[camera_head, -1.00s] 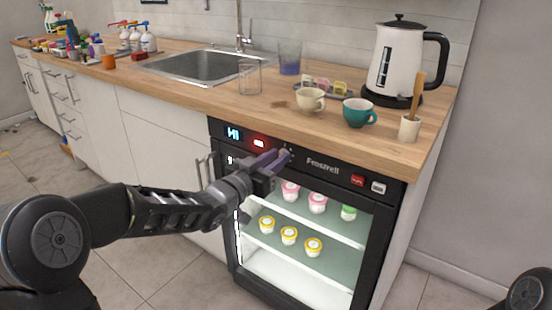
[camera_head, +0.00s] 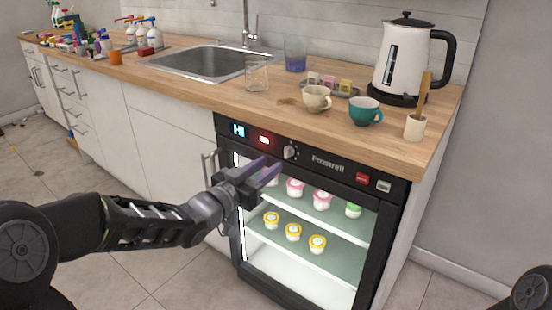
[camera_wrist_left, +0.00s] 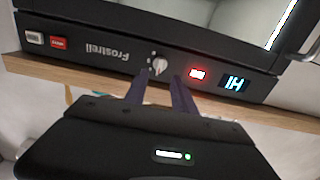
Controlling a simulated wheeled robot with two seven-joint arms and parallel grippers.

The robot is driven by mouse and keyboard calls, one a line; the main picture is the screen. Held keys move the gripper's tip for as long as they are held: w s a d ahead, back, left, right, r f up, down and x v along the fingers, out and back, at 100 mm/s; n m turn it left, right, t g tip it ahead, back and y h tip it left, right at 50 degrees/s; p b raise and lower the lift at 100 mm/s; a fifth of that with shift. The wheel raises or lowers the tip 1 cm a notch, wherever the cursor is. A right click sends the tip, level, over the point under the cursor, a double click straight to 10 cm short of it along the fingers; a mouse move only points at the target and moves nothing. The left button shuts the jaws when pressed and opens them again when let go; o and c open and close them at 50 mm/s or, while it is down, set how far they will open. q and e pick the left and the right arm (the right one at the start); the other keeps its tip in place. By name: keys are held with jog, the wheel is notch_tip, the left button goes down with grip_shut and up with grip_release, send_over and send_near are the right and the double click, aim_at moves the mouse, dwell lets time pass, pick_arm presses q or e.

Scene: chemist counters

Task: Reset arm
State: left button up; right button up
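My left arm comes in from the left, and my left gripper (camera_head: 268,170) is in front of the Frostrell fridge (camera_head: 222,122), below its control knob (camera_head: 290,152). The two purple-grey fingers are spread with nothing between them. In the left wrist view the gripper (camera_wrist_left: 162,88) shows apart fingers pointing at the knob (camera_wrist_left: 159,65), which appears beyond the tips, upside down. A blue display (camera_head: 239,130) and a red light (camera_head: 264,140) glow left of the knob. Only a dark part of my right arm shows at the lower right; its gripper is out of view.
Yogurt cups (camera_head: 293,232) stand on lit shelves inside the fridge. The wooden counter (camera_head: 225,95) above holds a kettle (camera_head: 400,60), a cream cup (camera_head: 317,98), a teal cup (camera_head: 364,111), a utensil holder (camera_head: 414,128) and a glass (camera_head: 257,75). Floor space lies left of the fridge.

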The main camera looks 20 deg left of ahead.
pick_arm(q)
jog(key=shift+v, duration=0.75)
jog(key=s+d+f+n+g+y, duration=0.1)
jog(key=s+f+n+g+y, duration=0.15)
jog(key=f, duration=1.05)
jog(key=s+d+f+n+g+y, duration=0.15)
jog(key=s+f+g, duration=0.25)
jog(key=f, duration=0.9)
jog(key=s+d+f+n+g+h, duration=0.1)
jog(key=s+d+f+g, duration=0.4)
jog(key=s+f, duration=0.75)
jog(key=s+d+f+n+g, duration=0.1)
jog(key=s+d+f+g, duration=0.35)
jog(key=s+f, duration=0.75)
notch_tip(320, 180, up, 26)
jog(key=s+d+p, duration=0.1)
jog(key=s+p, duration=0.1)
jog(key=p, duration=2.1)
jog(key=shift+s+r, duration=0.25)
